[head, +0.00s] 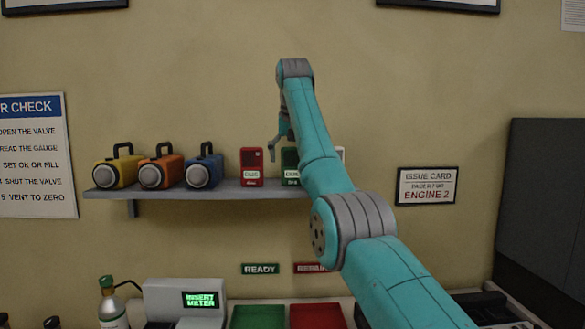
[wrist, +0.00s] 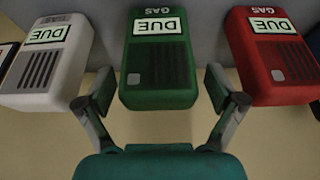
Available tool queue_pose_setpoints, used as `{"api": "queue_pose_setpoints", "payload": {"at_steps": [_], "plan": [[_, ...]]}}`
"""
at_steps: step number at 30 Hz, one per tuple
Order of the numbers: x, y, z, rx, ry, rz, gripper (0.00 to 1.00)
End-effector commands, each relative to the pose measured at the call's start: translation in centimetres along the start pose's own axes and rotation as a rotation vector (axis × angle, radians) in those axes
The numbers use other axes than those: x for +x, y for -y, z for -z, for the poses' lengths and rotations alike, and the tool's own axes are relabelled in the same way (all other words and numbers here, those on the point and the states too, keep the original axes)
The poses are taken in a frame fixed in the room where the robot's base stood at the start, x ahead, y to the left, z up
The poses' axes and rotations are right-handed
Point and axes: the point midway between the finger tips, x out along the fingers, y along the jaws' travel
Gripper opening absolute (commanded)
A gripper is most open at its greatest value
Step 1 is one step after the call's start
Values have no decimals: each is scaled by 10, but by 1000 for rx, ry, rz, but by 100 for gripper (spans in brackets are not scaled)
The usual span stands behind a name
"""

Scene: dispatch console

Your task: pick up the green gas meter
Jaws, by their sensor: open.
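The green gas meter (head: 290,164) stands on the wall shelf, partly hidden behind my arm in the head view. In the wrist view the green gas meter (wrist: 160,62) is in the middle, with a "DUE" label and dark grille. My gripper (wrist: 158,88) is open, its two fingers spread to either side of the meter's near end. The fingers look apart from the meter, and nothing is held. In the head view my gripper (head: 272,148) shows beside the shelf meters, partly hidden by the arm.
A red gas meter (head: 251,166) and a white gas meter (wrist: 45,62) flank the green one closely. Yellow (head: 115,170), orange (head: 160,170) and blue (head: 204,168) lamps stand left on the shelf (head: 230,189). Below are green (head: 258,317) and red (head: 316,317) trays.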

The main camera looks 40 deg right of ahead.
Motion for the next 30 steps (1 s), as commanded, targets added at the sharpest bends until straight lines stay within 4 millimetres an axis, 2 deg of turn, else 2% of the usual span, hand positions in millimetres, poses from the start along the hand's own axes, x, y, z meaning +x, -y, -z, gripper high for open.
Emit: {"api": "queue_pose_setpoints", "payload": {"at_steps": [8, 11, 17, 18, 26, 30], "plan": [[4, 0, 0, 1, 0, 0, 94], [4, 0, 0, 1, 0, 0, 74], [4, 0, 0, 1, 0, 0, 24], [4, 0, 0, 1, 0, 0, 20], [2, 0, 0, 1, -1, 0, 20], [-5, -1, 1, 0, -2, 0, 20]]}}
